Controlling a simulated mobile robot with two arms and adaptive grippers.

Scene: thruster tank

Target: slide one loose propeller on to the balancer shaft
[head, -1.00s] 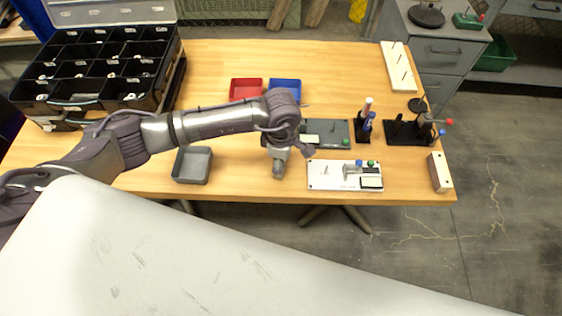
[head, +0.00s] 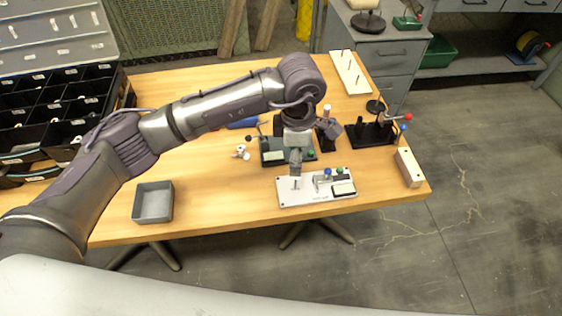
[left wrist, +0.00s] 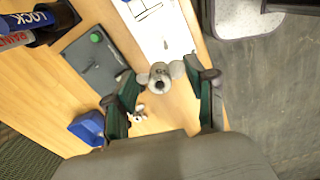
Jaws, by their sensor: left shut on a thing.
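My left gripper (head: 296,168) is over the left part of a white board (head: 322,198), close to a short upright pin (head: 296,184) on it, which looks like the balancer shaft. The left wrist view shows the gripper shut on a grey propeller (left wrist: 160,77), with its hub between the two green-padded fingers. In the head view the held propeller is hard to make out. The white board (left wrist: 158,25) and the pin (left wrist: 165,44) lie beyond it in the wrist view. Another propeller (head: 241,152) lies loose on the table. My right gripper is in neither view.
A dark plate (head: 270,158) with a green button stands behind the board. A grey tray (head: 153,203) is at the left front. The table's front centre is clear.

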